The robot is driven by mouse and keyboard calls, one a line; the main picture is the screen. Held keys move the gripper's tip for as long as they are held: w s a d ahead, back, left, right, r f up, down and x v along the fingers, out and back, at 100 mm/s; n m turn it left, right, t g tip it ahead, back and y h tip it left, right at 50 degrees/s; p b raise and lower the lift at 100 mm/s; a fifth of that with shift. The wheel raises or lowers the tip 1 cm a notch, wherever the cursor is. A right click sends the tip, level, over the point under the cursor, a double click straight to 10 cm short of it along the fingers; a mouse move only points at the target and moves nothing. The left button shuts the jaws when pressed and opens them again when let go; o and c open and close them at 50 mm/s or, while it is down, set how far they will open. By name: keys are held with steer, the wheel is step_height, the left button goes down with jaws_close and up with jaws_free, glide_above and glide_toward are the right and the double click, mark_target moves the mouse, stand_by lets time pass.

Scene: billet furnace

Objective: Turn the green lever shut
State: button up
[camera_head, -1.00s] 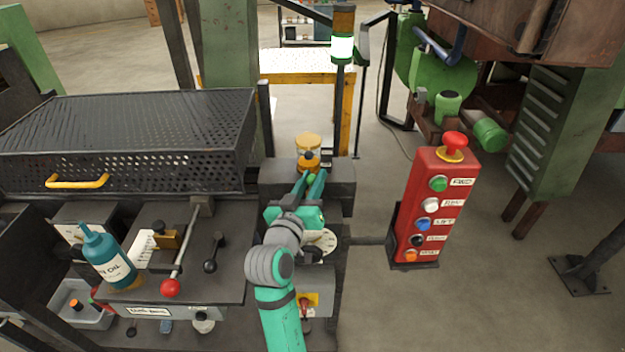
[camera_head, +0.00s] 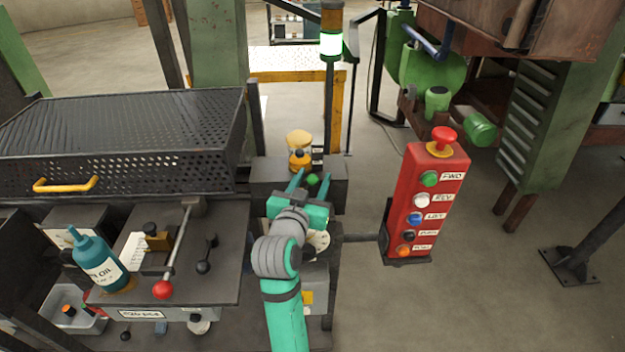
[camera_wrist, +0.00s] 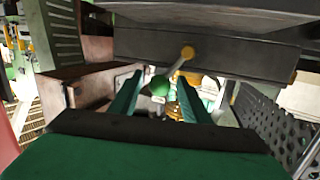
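The green lever shows in the wrist view as a green ball knob (camera_wrist: 159,85) on a short metal rod that slants up to an orange pivot (camera_wrist: 187,52). In the head view the green knob (camera_head: 313,180) is small, in front of the dark box right of the bench. My gripper (camera_head: 311,184) is open there, one finger on each side of the knob. In the wrist view the knob also appears between the open fingers, with gaps on both sides. I cannot tell how deep it lies between them. The rod is hidden in the head view.
A yellow-topped fitting (camera_head: 299,150) stands just behind the box. The red button post (camera_head: 430,205) is to the right. The bench at left holds a red-knobbed lever (camera_head: 163,289), a black-knobbed lever (camera_head: 204,267) and an oil bottle (camera_head: 100,260).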

steer(key=v, duration=1.1)
